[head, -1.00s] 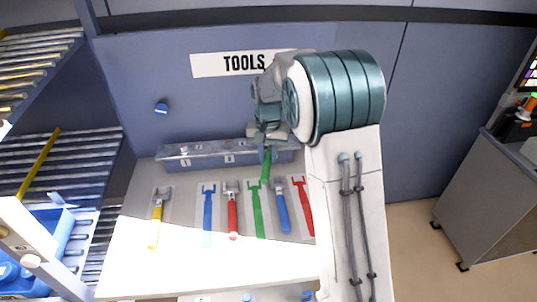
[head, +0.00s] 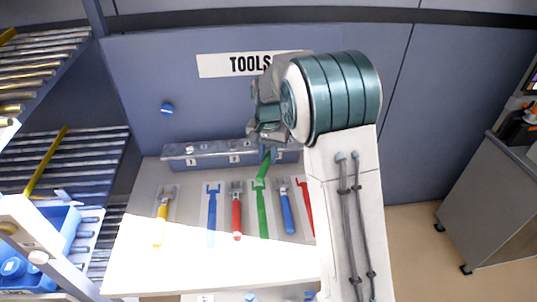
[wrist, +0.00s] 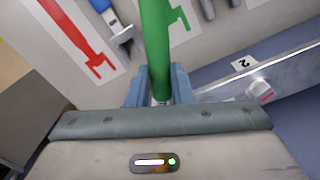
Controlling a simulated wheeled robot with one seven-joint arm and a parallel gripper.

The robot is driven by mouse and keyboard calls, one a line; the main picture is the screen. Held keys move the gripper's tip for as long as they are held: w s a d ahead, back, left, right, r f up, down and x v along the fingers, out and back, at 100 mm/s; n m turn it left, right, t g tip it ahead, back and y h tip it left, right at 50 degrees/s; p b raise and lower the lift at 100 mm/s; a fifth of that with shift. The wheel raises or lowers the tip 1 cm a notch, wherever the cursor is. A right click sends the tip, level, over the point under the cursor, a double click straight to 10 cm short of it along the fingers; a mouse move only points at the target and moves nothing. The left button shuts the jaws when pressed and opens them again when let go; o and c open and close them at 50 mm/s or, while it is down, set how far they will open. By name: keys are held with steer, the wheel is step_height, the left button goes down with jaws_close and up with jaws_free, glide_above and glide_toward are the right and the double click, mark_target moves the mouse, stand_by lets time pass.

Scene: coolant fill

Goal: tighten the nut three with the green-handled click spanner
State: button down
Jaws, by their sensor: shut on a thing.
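The green-handled spanner (head: 264,166) is in my gripper (head: 267,150), above the back of the tool bench in the head view. In the wrist view its green handle (wrist: 155,40) rises from between the blue-grey fingers of my gripper (wrist: 158,88), which are shut on it. The spanner's head is hidden. A metal rail (head: 205,158) with numbered labels runs along the back of the bench. In the wrist view, the label 2 (wrist: 243,62) sits by a small pale fitting (wrist: 261,90) on this rail. I cannot make out nut three; my arm covers the rail's right part.
The bench holds a yellow (head: 161,218), a red (head: 237,212) and a blue spanner (head: 287,210). Flat blue (head: 212,215), green (head: 262,212) and red outlines (head: 306,205) lie bare. A roller rack (head: 60,165) stands left, a grey cabinet (head: 495,200) right.

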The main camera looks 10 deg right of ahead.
steer(key=shift+w+a+m+p, duration=0.3)
steer(key=shift+a+m, duration=0.3)
steer(key=shift+m, duration=0.1)
steer(key=shift+a, duration=0.1)
stand_by(0.4)
steer(key=shift+s+d+n, duration=0.15)
steer(key=shift+d+n, duration=0.15)
steer(key=shift+d, duration=0.1)
steer(key=shift+r, duration=0.1)
steer(key=shift+r+p, duration=2.1)
steer(key=shift+r, duration=0.85)
